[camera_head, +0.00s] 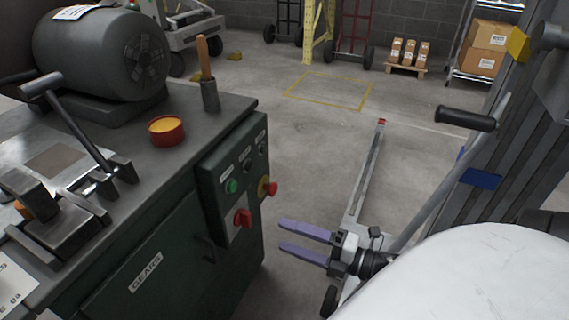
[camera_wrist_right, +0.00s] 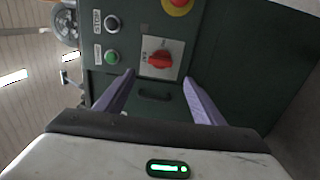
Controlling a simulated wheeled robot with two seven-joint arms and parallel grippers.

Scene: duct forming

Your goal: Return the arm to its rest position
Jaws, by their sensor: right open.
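My right gripper (camera_head: 304,243) has two purple fingers and is open and empty. In the head view it points left toward the green machine cabinet (camera_head: 165,255), beside its right end and below the control panel. In the right wrist view the fingers (camera_wrist_right: 158,98) stand apart, with the red rotary switch (camera_wrist_right: 160,60) seen between and beyond them. That switch also shows in the head view (camera_head: 242,218), apart from the fingers. My left gripper is not in view.
The panel also carries a green button (camera_head: 232,186) and a red emergency stop (camera_head: 268,188). A red tin (camera_head: 166,130) and a wooden-handled tool (camera_head: 204,62) stand on the machine top. A lift with a black handle (camera_head: 466,118) stands right. Floor (camera_head: 310,150) between is mostly clear.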

